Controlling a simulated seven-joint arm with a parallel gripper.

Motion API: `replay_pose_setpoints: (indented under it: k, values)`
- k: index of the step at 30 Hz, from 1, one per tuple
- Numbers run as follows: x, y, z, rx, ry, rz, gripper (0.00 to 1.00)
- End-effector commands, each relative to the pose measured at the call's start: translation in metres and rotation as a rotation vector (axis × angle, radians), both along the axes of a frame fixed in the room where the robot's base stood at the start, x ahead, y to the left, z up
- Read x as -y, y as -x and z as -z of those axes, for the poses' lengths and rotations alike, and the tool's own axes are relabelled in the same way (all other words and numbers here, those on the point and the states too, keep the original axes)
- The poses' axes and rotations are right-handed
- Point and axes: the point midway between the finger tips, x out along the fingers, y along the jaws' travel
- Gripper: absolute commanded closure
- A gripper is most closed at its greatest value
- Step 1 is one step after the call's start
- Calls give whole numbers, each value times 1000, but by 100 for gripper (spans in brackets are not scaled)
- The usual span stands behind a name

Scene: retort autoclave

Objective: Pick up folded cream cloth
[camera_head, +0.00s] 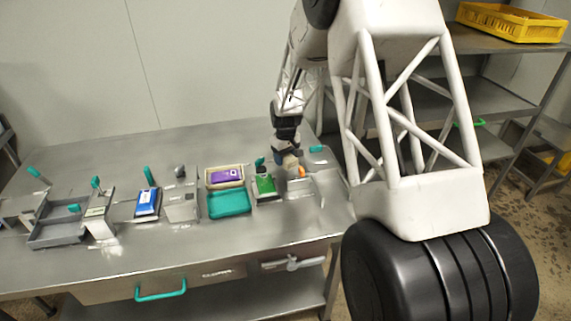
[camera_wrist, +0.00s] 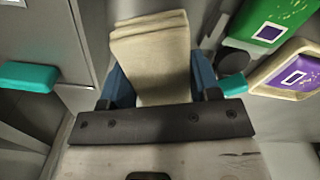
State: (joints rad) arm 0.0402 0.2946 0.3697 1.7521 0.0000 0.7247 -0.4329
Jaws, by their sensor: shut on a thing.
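The folded cream cloth (camera_wrist: 152,50) is in the upper middle of the wrist view, its stacked fold edges showing at the top. My gripper (camera_wrist: 162,88) has a blue finger on each side of the cloth and is shut on it. The cloth's lower part is hidden behind the dark gripper bar. In the head view my gripper (camera_head: 287,150) is low over the right end of the steel table, and the cloth (camera_head: 291,161) shows only as a small pale patch under it. I cannot tell whether the cloth touches the surface below.
A green packet (camera_head: 264,185) stands just left of my gripper. A cream tray (camera_head: 212,184) with a purple packet (camera_head: 228,175), a teal tray (camera_head: 229,203) and a blue packet (camera_head: 147,202) are farther left. A teal handle (camera_wrist: 28,76) is at left in the wrist view.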

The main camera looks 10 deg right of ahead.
Motion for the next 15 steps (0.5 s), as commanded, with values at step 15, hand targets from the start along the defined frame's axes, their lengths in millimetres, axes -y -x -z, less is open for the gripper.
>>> replay_pose_setpoints:
  k: [15]
  values:
    - [0, 0, -56, 0, 0, 0, 70]
